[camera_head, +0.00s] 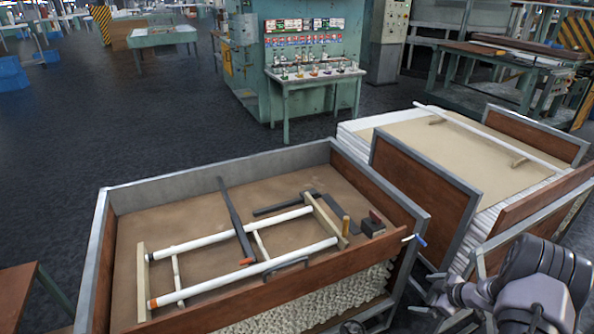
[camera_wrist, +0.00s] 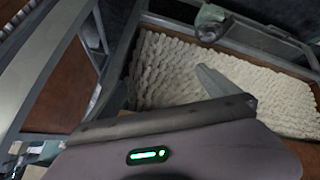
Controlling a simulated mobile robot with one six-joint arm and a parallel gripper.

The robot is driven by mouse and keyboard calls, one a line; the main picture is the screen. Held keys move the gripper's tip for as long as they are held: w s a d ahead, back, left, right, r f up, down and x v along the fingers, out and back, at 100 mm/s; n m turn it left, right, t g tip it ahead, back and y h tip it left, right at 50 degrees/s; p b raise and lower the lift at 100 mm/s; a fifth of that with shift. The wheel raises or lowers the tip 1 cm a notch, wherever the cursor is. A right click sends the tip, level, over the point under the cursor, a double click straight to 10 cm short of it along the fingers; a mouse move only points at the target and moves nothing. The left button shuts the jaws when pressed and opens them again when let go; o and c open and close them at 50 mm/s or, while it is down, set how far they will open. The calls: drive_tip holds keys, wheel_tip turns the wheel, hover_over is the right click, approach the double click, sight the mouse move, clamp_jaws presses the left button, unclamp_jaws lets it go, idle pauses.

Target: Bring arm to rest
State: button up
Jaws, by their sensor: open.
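My arm (camera_head: 535,280) is folded at the bottom right of the head view, beside the front crate and in front of the tube stack. My gripper (camera_wrist: 212,82) shows in part in the wrist view as a pale grey finger tip beyond a dark bar. It is open, and nothing shows held in it. It points toward cream, knobbly material (camera_wrist: 165,65) below the crate edge, and I cannot tell the gap. The rest of the gripper is hidden.
The front crate (camera_head: 220,172) holds a white tube frame (camera_head: 290,259), dark tools and a small dark block (camera_head: 373,225). Behind it stands a second stack with a long white tube (camera_head: 490,137) on top. The dark floor (camera_head: 60,150) is clear at left.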

drive_tip(key=w+r+m+t+h, duration=0.1)
drive_tip(key=w+r+m+h, duration=0.15)
drive_tip(key=r, duration=0.95)
drive_tip(key=w+r+m+t+h, duration=0.1)
drive_tip(key=w+r+m+h, duration=0.2)
drive_tip(key=r, duration=0.8)
drive_tip(key=s+a+r+m+h, duration=0.1)
drive_tip(key=s+a+r+m, duration=0.1)
drive_tip(key=a+r, duration=0.35)
drive_tip(key=s+a+r+m+h, duration=0.1)
drive_tip(key=s+a+r+m, duration=0.15)
drive_tip(key=r, duration=0.55)
drive_tip(key=s+a+r+m+g+y, duration=0.2)
drive_tip(key=s+a+y, duration=0.4)
drive_tip(key=s+a, duration=2)
drive_tip(key=shift+s+a+r+m+g+y, duration=0.2)
drive_tip(key=shift+s+a+m+g+y, duration=0.15)
drive_tip(key=shift+s+m+g, duration=0.55)
drive_tip(key=shift+s, duration=0.25)
